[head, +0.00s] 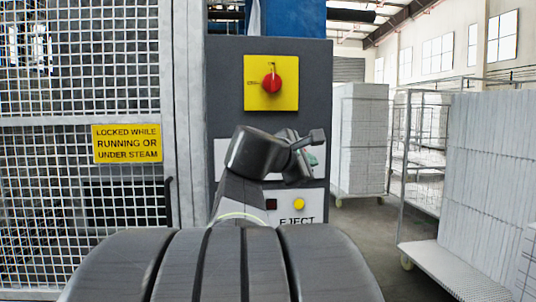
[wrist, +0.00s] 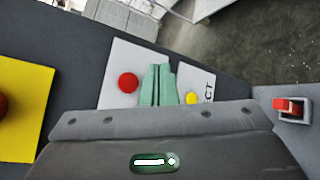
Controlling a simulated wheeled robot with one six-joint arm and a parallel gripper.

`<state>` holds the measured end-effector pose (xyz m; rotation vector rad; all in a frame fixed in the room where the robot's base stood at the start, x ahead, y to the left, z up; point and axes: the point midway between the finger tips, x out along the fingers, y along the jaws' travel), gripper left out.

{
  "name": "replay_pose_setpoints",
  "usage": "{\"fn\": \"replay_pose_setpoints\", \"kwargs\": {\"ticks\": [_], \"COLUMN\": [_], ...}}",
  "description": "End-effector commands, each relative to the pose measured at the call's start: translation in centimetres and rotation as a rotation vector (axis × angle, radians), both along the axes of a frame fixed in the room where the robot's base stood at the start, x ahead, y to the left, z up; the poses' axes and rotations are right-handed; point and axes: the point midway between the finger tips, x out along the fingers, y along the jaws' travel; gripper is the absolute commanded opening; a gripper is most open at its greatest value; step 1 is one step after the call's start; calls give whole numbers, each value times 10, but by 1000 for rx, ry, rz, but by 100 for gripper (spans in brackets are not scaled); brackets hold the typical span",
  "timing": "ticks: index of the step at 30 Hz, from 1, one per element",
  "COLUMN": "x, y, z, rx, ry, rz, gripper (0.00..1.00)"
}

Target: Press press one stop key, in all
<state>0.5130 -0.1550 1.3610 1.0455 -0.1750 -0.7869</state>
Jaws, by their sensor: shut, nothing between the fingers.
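A round red button (wrist: 128,83) sits on a white panel (wrist: 117,60) in the wrist view; my arm hides it in the head view. My gripper (wrist: 159,70) has its green fingers shut and empty, just right of the red button in the wrist view. Whether the tips touch the panel I cannot tell. In the head view my gripper (head: 314,160) is in front of the cabinet's white panels. A yellow button (head: 299,204) sits above the word EJECT; it also shows in the wrist view (wrist: 191,99). No label reading stop is legible.
The grey cabinet (head: 224,110) carries a yellow plate (head: 254,66) with a red rotary knob (head: 271,83). A red switch (wrist: 288,106) in a grey housing shows at right in the wrist view. A mesh guard (head: 85,60) stands left, racks (head: 420,160) right.

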Motion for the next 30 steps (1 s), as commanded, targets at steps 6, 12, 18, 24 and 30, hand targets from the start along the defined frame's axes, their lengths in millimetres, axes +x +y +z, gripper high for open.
{"fn": "replay_pose_setpoints", "kwargs": {"ticks": [6,12,18,24,30], "x": [5,27,56,78,87], "y": [0,1,2,3,3], "z": [0,0,1,1,0], "rx": [0,0,0,0,0], "ry": [1,2,2,1,1], "rz": [0,1,1,0,-1], "gripper": [0,0,0,0,0]}}
